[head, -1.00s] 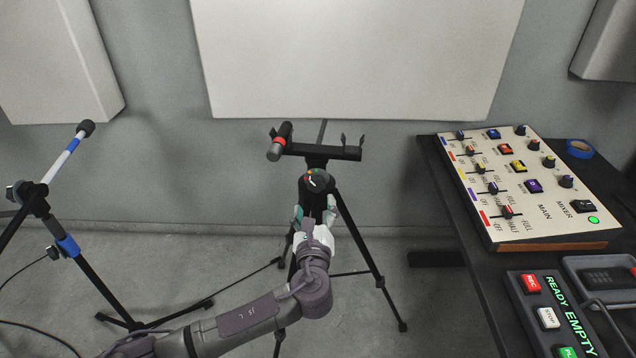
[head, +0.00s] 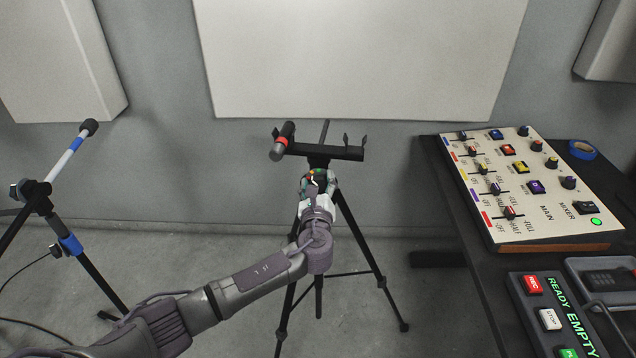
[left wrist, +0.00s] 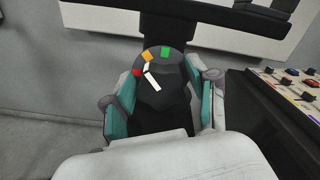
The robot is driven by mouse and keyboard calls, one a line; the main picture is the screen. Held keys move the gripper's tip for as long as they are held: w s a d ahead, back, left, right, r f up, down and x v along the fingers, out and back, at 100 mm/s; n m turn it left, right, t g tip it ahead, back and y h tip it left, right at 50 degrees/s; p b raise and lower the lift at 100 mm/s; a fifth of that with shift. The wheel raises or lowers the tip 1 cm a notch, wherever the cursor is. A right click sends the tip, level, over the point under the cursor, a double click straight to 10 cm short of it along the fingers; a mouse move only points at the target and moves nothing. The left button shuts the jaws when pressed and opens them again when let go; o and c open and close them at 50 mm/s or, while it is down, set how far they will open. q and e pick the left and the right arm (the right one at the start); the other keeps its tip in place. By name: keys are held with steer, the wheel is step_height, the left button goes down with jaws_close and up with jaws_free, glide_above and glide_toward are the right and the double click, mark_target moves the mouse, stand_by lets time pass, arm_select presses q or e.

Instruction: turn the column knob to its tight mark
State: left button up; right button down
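The column knob (left wrist: 172,92) is dark and round, on top of the black tripod stand (head: 361,240). In the left wrist view, a red mark (left wrist: 137,72), an orange mark (left wrist: 148,57) and a green mark (left wrist: 165,52) run around its far rim. Its white pointer (left wrist: 152,80) points up and slightly left, close to the orange mark. No lettering shows which mark is tight. My left gripper (head: 319,180) is at the knob, its teal-padded fingers on either side of it. It looks open; contact is hard to make out. My right gripper is not in view.
A crossbar (head: 335,153) with a black, red-banded microphone (head: 283,140) stands above the knob. A microphone stand (head: 68,245) is at the left. A dark table with a mixer (head: 530,190) and a recorder (head: 550,318) is at the right.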

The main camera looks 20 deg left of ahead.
arm_select(q)
steer(key=c, duration=0.8)
steer(key=shift+o, duration=0.2)
steer(key=m+p, duration=0.1)
steer(key=p, duration=0.1)
steer(key=m+p, duration=0.2)
steer(key=shift+r, duration=0.25)
steer(key=m+p, duration=0.2)
steer(key=m, duration=0.1)
steer(key=shift+d+p, duration=0.1)
steer(key=shift+p, duration=0.25)
steer(key=shift+f+m+p, duration=0.2)
steer(key=shift+m+p, duration=0.4)
steer(key=shift+m, duration=0.4)
steer(key=o, duration=1.2)
steer(key=shift+c, duration=0.2)
steer(key=v, duration=1.2)
